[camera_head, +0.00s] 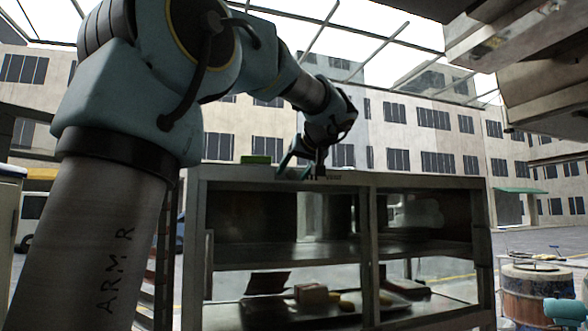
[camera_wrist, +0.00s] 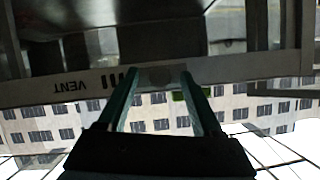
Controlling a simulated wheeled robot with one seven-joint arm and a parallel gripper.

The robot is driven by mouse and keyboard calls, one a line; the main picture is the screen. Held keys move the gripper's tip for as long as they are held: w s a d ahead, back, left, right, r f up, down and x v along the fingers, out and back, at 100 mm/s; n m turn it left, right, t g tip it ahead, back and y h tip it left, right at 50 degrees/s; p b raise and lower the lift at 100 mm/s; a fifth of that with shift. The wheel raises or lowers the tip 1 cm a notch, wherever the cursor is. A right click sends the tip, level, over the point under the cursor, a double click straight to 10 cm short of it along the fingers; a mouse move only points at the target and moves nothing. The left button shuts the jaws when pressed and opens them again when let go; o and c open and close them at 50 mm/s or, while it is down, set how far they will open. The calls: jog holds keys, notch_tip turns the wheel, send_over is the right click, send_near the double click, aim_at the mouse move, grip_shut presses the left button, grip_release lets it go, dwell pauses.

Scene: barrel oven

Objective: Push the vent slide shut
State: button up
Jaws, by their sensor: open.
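The oven is a metal cabinet (camera_head: 425,182) with glazed openings, and its top front rail carries the word VENT. In the wrist view the rail (camera_wrist: 30,92) appears upside down, with the VENT label and dark vent slots (camera_wrist: 111,80) beside a plain grey patch (camera_wrist: 163,77). A green block (camera_head: 256,160) stands at the top edge, left of my gripper; it also shows in the wrist view (camera_wrist: 190,94), partly behind one finger. I cannot tell whether the patch or block is the slide. My gripper (camera_head: 305,165) is open at the rail, its fingers apart and empty; contact is unclear.
Inside the cabinet, a shelf and trays hold a brown block (camera_head: 311,293) and other small items. A wooden barrel (camera_head: 538,292) stands at the lower right. A metal structure (camera_head: 540,85) overhangs at the upper right. Open air lies above the cabinet.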

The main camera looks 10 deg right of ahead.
grip_shut()
dwell(0.5)
dwell(0.9)
